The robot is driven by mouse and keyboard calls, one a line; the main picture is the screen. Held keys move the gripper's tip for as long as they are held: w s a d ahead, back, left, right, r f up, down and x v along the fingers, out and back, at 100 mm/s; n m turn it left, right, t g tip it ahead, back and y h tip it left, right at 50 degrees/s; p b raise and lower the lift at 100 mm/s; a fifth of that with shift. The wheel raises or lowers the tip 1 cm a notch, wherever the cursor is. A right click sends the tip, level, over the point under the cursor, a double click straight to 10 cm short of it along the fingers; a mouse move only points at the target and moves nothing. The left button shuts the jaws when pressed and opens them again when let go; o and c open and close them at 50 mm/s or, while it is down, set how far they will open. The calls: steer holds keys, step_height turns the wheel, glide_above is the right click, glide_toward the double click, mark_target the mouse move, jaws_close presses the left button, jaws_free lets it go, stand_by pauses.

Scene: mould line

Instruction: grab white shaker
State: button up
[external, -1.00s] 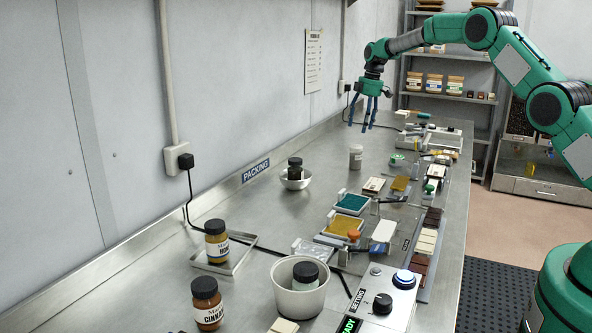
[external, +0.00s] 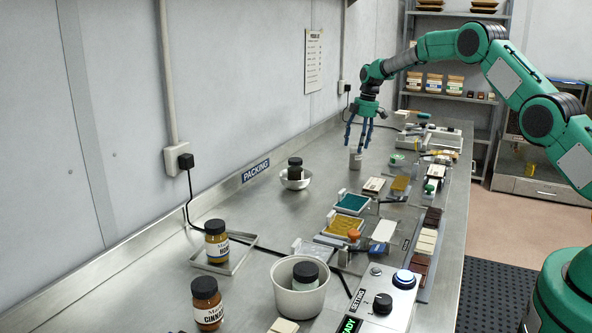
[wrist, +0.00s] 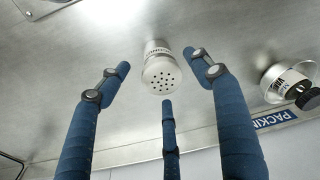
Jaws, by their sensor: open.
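The white shaker (external: 355,161) stands upright on the steel bench in the external view, left of the row of moulds. In the wrist view the shaker (wrist: 161,74) shows its perforated lid and part of a dark-lettered label. My gripper (external: 358,143) is above the shaker in the external view, with blue fingers pointing down. In the wrist view my gripper (wrist: 167,85) has its three fingers spread apart, with the shaker beyond and between the tips. Nothing is held. Contact with the shaker is not visible.
A small bowl (external: 284,182) holding a dark-lidded jar (external: 295,169) stands left of the shaker. Moulds and pads, including a teal one (external: 351,203), line the right. A white bucket (external: 284,301) stands in front. The bench between bowl and shaker is clear.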

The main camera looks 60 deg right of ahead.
mark_target(356, 155)
steer(key=shift+f, duration=0.1)
stand_by(0.3)
steer(key=shift+w+a+f+b, duration=0.15)
steer(key=shift+f+b, duration=0.2)
steer(key=shift+f, duration=0.95)
steer(key=shift+w+a+f+b, duration=0.1)
steer(key=shift+f+b, duration=0.2)
steer(key=shift+f, duration=0.95)
steer(key=c, duration=1.3)
